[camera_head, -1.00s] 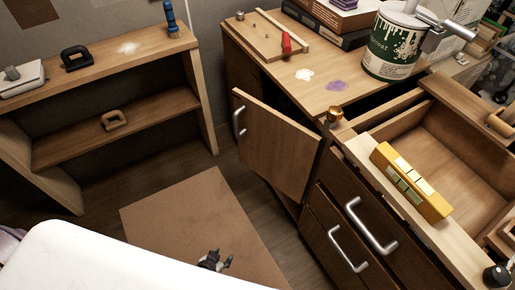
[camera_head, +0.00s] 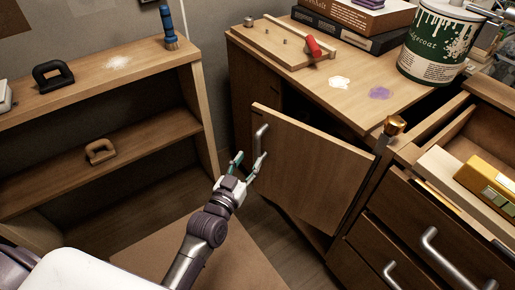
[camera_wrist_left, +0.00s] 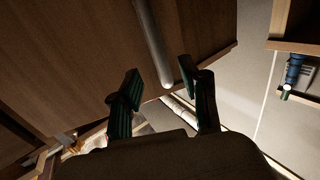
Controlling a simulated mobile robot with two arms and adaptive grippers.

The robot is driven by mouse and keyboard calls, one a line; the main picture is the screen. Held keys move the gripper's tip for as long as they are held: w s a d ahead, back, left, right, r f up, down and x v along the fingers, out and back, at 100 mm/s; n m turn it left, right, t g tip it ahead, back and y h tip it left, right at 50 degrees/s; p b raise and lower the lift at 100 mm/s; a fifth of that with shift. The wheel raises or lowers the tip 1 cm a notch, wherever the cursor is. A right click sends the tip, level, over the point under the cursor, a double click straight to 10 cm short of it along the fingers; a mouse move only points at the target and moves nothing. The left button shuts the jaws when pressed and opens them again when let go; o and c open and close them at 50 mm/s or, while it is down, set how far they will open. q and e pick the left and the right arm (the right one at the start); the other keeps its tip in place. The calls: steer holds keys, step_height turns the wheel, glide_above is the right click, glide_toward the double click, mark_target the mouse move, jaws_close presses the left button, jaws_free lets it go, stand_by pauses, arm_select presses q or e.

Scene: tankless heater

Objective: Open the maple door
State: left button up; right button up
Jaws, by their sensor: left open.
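The maple door (camera_head: 308,165) is a light wooden cabinet door standing partly open, with a dark gap above and behind its left edge. Its metal bar handle (camera_head: 260,145) is upright near that left edge. My left gripper (camera_head: 247,163) is open beside the lower part of the handle. In the left wrist view the handle (camera_wrist_left: 151,40) runs down between the two fingers of my left gripper (camera_wrist_left: 160,95), near the door face (camera_wrist_left: 85,60). I cannot tell whether a finger touches it. My right gripper is not in view.
A wooden shelf unit (camera_head: 120,135) stands at the left with a brush (camera_head: 168,25) on top. Drawers (camera_head: 425,235) are right of the door, the upper one pulled out. A paint can (camera_head: 438,45) stands on the cabinet top. Floor between shelf and cabinet is clear.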

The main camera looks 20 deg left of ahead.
mark_target(256, 149)
arm_select(q)
steer(key=w, duration=0.4)
steer(key=w+b, duration=0.1)
steer(key=w, duration=0.1)
steer(key=shift+w+d, duration=0.35)
steer(key=shift+d, duration=0.05)
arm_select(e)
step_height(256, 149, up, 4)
arm_select(q)
jaws_close()
